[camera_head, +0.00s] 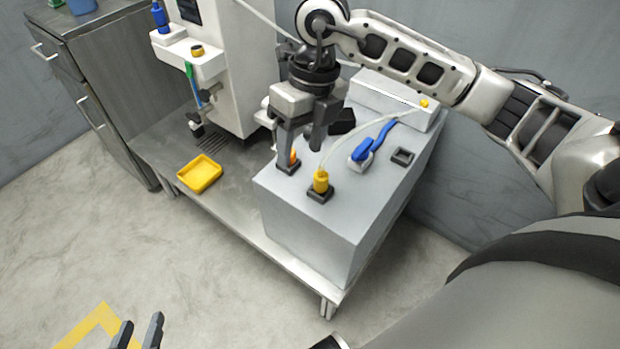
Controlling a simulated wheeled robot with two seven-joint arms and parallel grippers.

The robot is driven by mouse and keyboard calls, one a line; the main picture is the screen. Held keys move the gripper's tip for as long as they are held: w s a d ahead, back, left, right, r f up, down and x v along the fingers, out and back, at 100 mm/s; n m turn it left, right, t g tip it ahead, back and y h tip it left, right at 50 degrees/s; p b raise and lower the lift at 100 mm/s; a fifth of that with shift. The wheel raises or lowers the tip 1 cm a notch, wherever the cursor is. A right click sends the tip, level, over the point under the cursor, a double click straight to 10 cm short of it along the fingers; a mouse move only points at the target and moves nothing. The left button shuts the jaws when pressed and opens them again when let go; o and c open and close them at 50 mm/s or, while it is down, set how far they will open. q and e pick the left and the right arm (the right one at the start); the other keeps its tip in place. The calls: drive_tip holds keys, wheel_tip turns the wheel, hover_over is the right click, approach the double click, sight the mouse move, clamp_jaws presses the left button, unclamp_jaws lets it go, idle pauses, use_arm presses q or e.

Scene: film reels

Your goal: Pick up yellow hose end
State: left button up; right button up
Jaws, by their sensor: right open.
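The yellow hose end (320,183) stands upright in a dark square socket on top of the light grey box. A pale clear hose (345,137) curves from it towards a yellow fitting (424,103) at the box's back right. My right gripper (301,152) points down over the box, open. Its fingers are just behind and to the left of the yellow hose end and are not around it. An orange piece (293,157) in another dark socket shows partly behind the left finger. My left gripper (138,332) is low at the bottom left, fingers apart and empty.
The grey box (310,225) sits on a metal table. A blue-handled piece (372,142) and an empty dark socket (402,157) lie on its top. A yellow tray (200,174) and a white machine (240,75) are to the left.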

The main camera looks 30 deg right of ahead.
drive_tip(key=w+d+h, duration=0.2)
drive_tip(key=d, duration=0.3)
drive_tip(key=m+b, duration=0.1)
hover_over(322, 175)
drive_tip(key=shift+t, duration=0.3)
drive_tip(key=f, duration=0.8)
drive_tip(key=shift+s+a+f, duration=0.2)
drive_tip(key=shift+a, duration=0.2)
drive_tip(key=shift+w+d+f+b, duration=0.15)
drive_tip(key=shift+f+b, duration=0.15)
drive_tip(key=shift+f, duration=1.3)
drive_tip(key=shift+w+d+f+b, duration=0.15)
drive_tip(key=shift+f+b, duration=0.15)
drive_tip(key=shift+f, duration=1.25)
use_arm(q)
drive_tip(key=shift+w+d+f, duration=0.15)
drive_tip(key=shift+w+f, duration=0.05)
drive_tip(key=shift+f, duration=0.35)
drive_tip(key=shift+w+d+f, duration=0.15)
drive_tip(key=shift+w+f, duration=0.05)
drive_tip(key=shift+f, duration=0.35)
use_arm(e)
drive_tip(key=shift+s, duration=0.1)
drive_tip(key=c, duration=1.1)
